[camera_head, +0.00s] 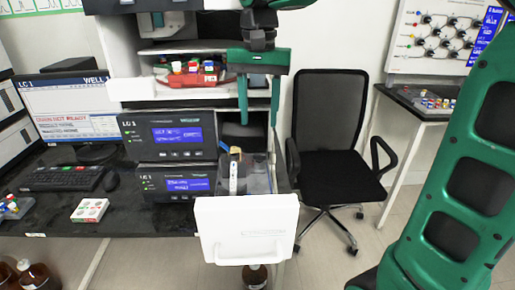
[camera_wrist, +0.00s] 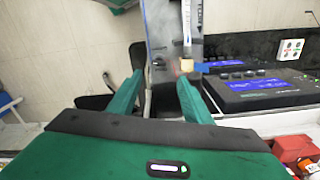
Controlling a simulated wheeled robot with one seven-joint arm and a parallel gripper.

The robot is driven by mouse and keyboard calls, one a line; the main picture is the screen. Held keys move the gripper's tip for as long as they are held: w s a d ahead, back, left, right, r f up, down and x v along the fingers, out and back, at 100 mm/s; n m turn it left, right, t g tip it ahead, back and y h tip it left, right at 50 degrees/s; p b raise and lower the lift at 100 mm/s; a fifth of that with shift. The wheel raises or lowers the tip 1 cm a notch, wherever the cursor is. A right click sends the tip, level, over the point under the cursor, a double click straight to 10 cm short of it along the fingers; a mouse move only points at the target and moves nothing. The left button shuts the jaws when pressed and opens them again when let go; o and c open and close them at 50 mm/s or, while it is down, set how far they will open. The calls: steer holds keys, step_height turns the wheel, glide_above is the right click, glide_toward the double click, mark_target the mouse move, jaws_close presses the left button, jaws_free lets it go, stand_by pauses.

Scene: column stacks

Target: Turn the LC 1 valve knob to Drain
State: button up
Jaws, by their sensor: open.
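The LC 1 unit (camera_head: 168,135) is the upper of two dark modules with blue screens, left of my gripper in the head view. Beside it is a pump-like part with a white syringe-like tube (camera_head: 234,178), which also shows in the wrist view (camera_wrist: 187,22), with a tan block (camera_wrist: 187,65) and a blue piece (camera_wrist: 202,68) at its end. I cannot make out which part is the valve knob, or its setting. My gripper (camera_head: 259,122) is open and empty, fingers pointing down above and behind this part. Both fingers show apart in the wrist view (camera_wrist: 160,78).
A white open door panel (camera_head: 247,228) hangs at the bench front. A black office chair (camera_head: 335,130) stands right of it. A monitor (camera_head: 70,108) and keyboard (camera_head: 65,178) are at left.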

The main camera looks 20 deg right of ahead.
mark_target(260, 157)
step_height(260, 157, down, 10)
steer(key=shift+d+r, duration=0.1)
stand_by(0.4)
steer(key=c, duration=1.1)
steer(key=shift+o, duration=0.2)
